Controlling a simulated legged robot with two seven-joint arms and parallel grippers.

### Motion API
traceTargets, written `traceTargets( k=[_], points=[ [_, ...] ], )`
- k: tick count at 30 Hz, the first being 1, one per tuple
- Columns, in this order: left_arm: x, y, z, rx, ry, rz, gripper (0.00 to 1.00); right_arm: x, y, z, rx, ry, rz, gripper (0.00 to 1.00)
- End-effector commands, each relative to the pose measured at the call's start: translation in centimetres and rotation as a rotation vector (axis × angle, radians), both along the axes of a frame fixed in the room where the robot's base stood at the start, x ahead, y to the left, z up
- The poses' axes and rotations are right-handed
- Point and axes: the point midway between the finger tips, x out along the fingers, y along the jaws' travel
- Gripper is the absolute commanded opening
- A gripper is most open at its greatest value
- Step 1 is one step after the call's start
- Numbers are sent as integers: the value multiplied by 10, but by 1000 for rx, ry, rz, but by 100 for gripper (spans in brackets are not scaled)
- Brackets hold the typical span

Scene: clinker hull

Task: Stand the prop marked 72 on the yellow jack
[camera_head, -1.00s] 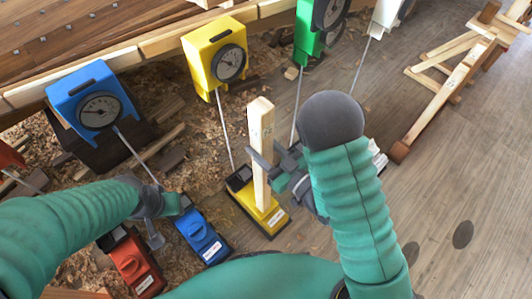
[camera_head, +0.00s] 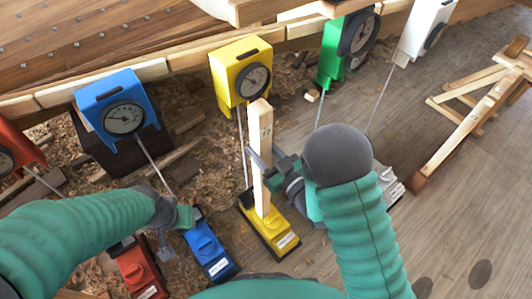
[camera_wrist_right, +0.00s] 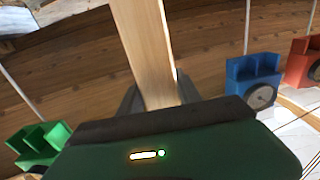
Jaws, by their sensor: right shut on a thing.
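The prop (camera_head: 261,150) is a pale, upright wooden post with a small dark number near its top, hard to read, perhaps 72. My right gripper (camera_head: 266,172) is shut on the prop. In the right wrist view the prop (camera_wrist_right: 148,55) rises between the fingers. The yellow jack (camera_head: 280,235) is on the floor, with a black part at its far end. The prop's lower end overlaps the jack in the head view; I cannot tell whether it touches. My left gripper (camera_head: 176,228) is by the blue jack (camera_head: 207,250); its finger gap is unclear.
A red jack (camera_head: 137,270) sits left of the blue one. A yellow gauge box (camera_head: 240,72) with a thin rod stands behind the prop. Blue (camera_head: 112,108), green (camera_head: 335,50) and white (camera_head: 425,30) gauge boxes line the hull. A wooden trestle (camera_head: 475,115) stands right.

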Motion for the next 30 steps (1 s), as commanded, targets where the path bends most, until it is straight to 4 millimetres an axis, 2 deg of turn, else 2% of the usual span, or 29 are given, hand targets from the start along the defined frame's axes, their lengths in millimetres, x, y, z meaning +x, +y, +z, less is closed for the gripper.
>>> traceTargets(
  k=[13,15,30],
  points=[
    [0,0,-1,0,0,0,36,29,20,1,3,-5,1,0],
    [0,0,-10,0,0,0,36,28,20,-9,2,-3,1,0],
    [0,0,-42,0,0,0,36,30,20,-48,2,-3,1,0]
  ],
)
